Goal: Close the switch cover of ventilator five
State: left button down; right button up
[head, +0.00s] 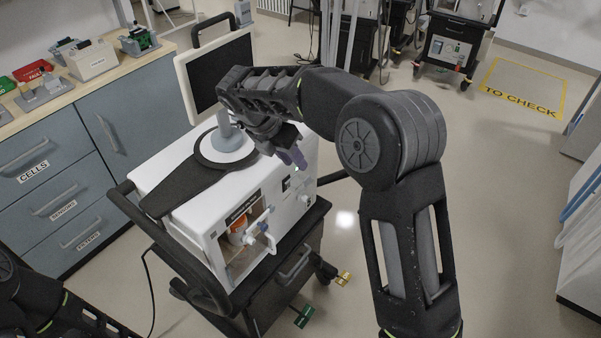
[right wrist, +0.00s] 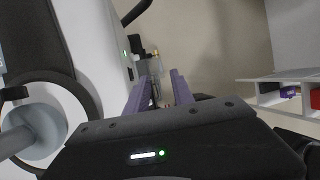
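A white ventilator (head: 185,178) with a dark screen (head: 219,72) stands on a black cart; I cannot read its number. A small dark part (head: 286,184), possibly the switch and its cover, is on its right-hand face. In the right wrist view a black part (right wrist: 137,46) stands out from the white housing near a green light; I cannot tell the cover's position. My right gripper (head: 292,157) is above that face, its purple fingers pointing down. In the right wrist view its fingers (right wrist: 157,84) are apart, with a narrow fitting visible between them. My left gripper is out of view.
The cart's handle (head: 170,255) and a round grey post (head: 229,130) on the ventilator top are close by. A drawer cabinet (head: 70,190) stands left. Other carts (head: 455,45) stand behind.

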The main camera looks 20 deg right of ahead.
aim_at(307, 178)
jog(key=shift+p+x, duration=0.55)
jog(key=shift+x, duration=3.4)
grip_shut()
